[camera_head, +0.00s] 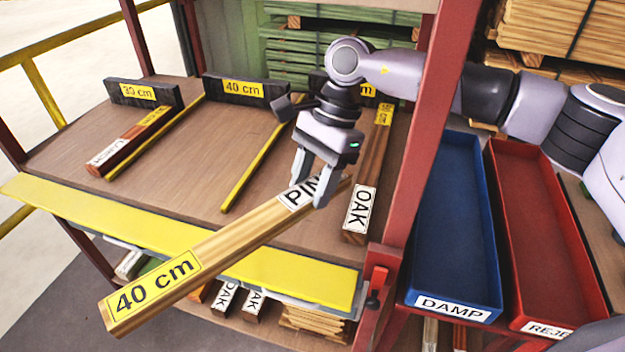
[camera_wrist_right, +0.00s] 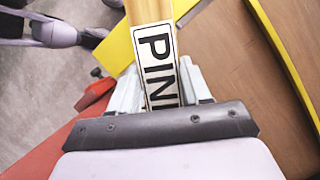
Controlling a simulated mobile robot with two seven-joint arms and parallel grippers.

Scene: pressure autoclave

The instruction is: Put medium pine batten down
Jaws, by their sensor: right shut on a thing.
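The pine batten (camera_head: 215,250) is pale wood with a "40 cm" label and a "PINE" label partly covered by the fingers. My right gripper (camera_head: 317,185) is shut on it near its "PINE" end. The batten slants over the front of the shelf, its "40 cm" end out past the yellow front edge (camera_head: 190,235). The batten (camera_wrist_right: 160,60) also shows in the right wrist view, between the fingers of my right gripper (camera_wrist_right: 160,100). The middle "40 cm" bay (camera_head: 245,88) of the shelf is bare wood. My left gripper is not clearly in view.
A larch batten (camera_head: 128,148) lies in the left bay and an oak batten (camera_head: 358,212) in the right bay. Yellow strips (camera_head: 250,168) divide the bays. A red post (camera_head: 425,140) stands right of the shelf. Blue "DAMP" (camera_head: 452,313) and red reject (camera_head: 549,329) trays lie beyond it.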

